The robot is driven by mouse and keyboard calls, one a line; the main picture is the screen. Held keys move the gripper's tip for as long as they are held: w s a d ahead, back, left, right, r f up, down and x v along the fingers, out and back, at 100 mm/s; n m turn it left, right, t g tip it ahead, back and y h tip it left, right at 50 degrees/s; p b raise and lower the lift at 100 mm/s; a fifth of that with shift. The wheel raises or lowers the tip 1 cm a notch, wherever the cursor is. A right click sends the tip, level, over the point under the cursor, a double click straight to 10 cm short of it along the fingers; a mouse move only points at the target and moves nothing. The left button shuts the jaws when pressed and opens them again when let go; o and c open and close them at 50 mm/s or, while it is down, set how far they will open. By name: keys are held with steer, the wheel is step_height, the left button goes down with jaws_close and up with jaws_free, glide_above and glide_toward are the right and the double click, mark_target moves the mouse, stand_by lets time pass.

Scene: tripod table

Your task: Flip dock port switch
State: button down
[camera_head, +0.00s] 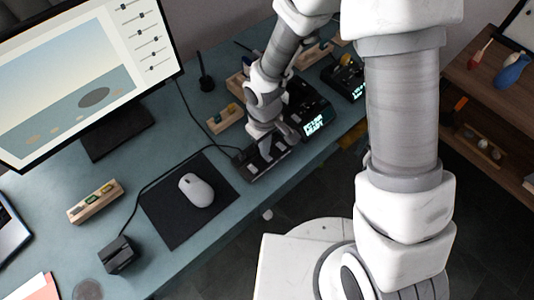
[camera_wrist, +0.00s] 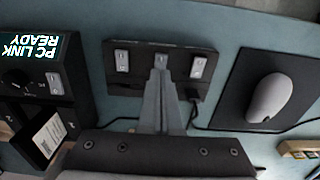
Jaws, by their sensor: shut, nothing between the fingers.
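A flat black dock panel (camera_wrist: 142,50) lies on the desk with three pale switches in a row: a left switch (camera_wrist: 122,61), a middle switch (camera_wrist: 162,58) and a right switch (camera_wrist: 198,67). My gripper (camera_wrist: 160,72) is shut and empty. Its grey fingertips reach over the panel at the middle switch and hide part of it. I cannot tell whether they touch it. In the head view the dock panel (camera_head: 254,172) lies right of the mouse pad, mostly hidden under my gripper (camera_head: 264,148).
A black box with a lit "PC LINK READY" screen (camera_wrist: 35,50) stands left of the panel in the wrist view; the head view shows its screen (camera_head: 316,122). A white mouse (camera_head: 196,189) rests on a dark pad (camera_head: 165,212). A monitor (camera_head: 90,70) and wooden trays (camera_head: 95,201) stand around.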

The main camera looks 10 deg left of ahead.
step_height(320, 180, up, 6)
steer(key=p, duration=0.4)
steer(key=shift+r, duration=0.1)
stand_by(0.5)
steer(key=w+d+r+m+t, duration=0.1)
steer(key=d+r+m+t, duration=0.15)
steer(key=d+r, duration=0.5)
steer(key=w+d+r+m+t, duration=0.1)
steer(key=d+r+m, duration=0.25)
steer(key=r, duration=0.75)
steer(key=s+d+r+m+t, duration=0.2)
steer(key=s+d+r+m, duration=0.2)
steer(key=s+d+r, duration=0.5)
steer(key=shift+v, duration=1.15)
